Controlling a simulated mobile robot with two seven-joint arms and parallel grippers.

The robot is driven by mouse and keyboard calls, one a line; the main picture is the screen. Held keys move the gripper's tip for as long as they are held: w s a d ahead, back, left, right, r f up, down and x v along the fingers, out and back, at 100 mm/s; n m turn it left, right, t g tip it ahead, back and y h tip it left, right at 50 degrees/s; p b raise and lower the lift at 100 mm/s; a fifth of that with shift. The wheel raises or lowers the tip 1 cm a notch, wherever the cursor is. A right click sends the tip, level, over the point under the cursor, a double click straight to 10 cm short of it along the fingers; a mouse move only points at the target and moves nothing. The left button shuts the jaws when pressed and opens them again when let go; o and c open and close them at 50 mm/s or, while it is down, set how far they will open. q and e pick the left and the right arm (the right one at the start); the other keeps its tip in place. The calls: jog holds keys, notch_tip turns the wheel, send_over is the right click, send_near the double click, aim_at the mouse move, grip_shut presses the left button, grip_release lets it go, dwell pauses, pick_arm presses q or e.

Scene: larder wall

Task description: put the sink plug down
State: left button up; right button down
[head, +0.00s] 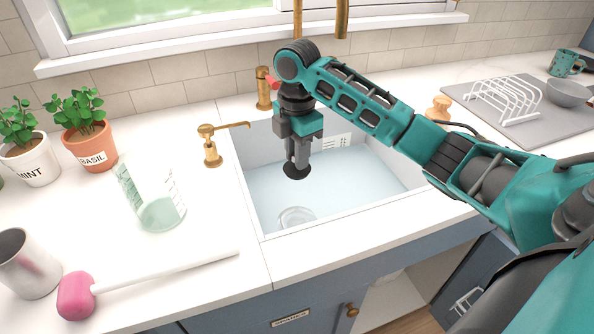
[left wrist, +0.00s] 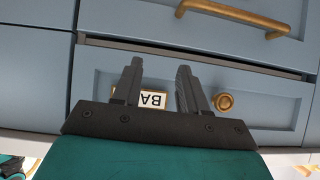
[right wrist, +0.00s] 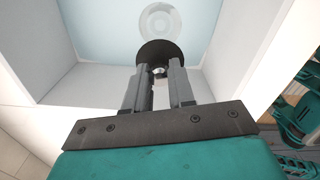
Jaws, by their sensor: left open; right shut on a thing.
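The sink plug (head: 296,171) is a dark round disc held between the fingertips of my right gripper (head: 298,160). The gripper points down inside the sink (head: 262,208), with the plug above the pale blue water or basin floor. In the right wrist view the black plug (right wrist: 163,53) sits at the tips of the shut fingers, with a metal knob between them. A round clear or glass thing (head: 296,217) lies in the sink nearer the front. My left gripper (left wrist: 156,85) is open and empty, facing a blue drawer front.
A brass soap dispenser (head: 212,150), a glass measuring jug (head: 160,205) and a pink-headed brush (head: 77,296) stand or lie on the left counter. Potted basil (head: 88,145) is behind. A white dish rack (head: 505,98) is at the right. The counter left of the sink has free room.

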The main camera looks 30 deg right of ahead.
jog(key=shift+r, duration=0.8)
